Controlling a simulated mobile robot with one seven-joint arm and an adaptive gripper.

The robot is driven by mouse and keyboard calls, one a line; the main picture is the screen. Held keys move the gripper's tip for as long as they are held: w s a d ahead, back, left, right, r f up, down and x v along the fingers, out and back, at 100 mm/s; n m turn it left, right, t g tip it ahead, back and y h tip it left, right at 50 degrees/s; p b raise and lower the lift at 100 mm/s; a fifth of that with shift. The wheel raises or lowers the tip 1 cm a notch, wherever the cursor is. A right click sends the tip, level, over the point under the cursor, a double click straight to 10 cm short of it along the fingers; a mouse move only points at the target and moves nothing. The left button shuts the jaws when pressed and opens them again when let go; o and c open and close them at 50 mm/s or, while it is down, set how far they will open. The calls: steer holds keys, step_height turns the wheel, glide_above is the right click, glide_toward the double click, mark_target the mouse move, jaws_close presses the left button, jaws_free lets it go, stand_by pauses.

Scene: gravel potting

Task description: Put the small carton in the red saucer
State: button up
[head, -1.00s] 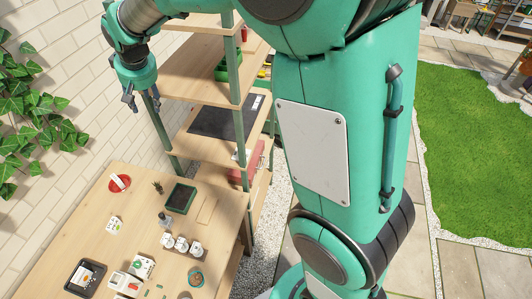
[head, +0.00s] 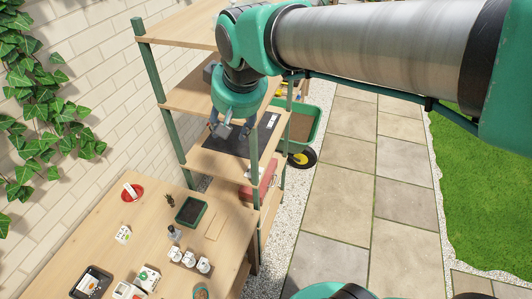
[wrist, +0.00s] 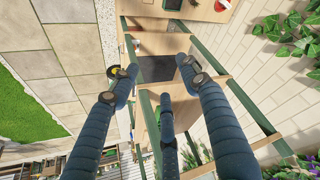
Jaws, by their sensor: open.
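The red saucer (head: 140,190) lies on the wooden table near the wall, with a small white object (head: 130,191) on it that I cannot identify. Part of the saucer also shows at the top of the wrist view (wrist: 222,5). A small white carton (head: 123,234) stands on the table in front of the saucer. A larger white carton with green print (head: 147,278) stands nearer the table's front. My gripper (head: 228,127) is open and empty, high up by the shelf unit, well away from saucer and cartons. Its spread fingers fill the wrist view (wrist: 158,82).
The shelf unit (head: 173,152) with green posts stands behind the table, close to my gripper. A green planter tray (head: 191,211), a dark bottle (head: 173,233), several white jars (head: 189,258) and a black tray (head: 91,283) occupy the table. Bare wood lies left of the small carton.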

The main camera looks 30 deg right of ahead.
steer(key=s+d+f, duration=0.1)
steer(key=s+d, duration=0.1)
steer(key=s, duration=0.6)
steer(key=s+d+f+m, duration=0.1)
steer(key=s+d+f, duration=0.1)
steer(key=s, duration=0.6)
steer(key=shift+s+d, duration=0.25)
steer(key=shift+d, duration=0.1)
steer(key=shift+f, duration=0.2)
step_height(320, 180, down, 10)
steer(key=b, duration=1)
steer(key=shift+r, duration=0.15)
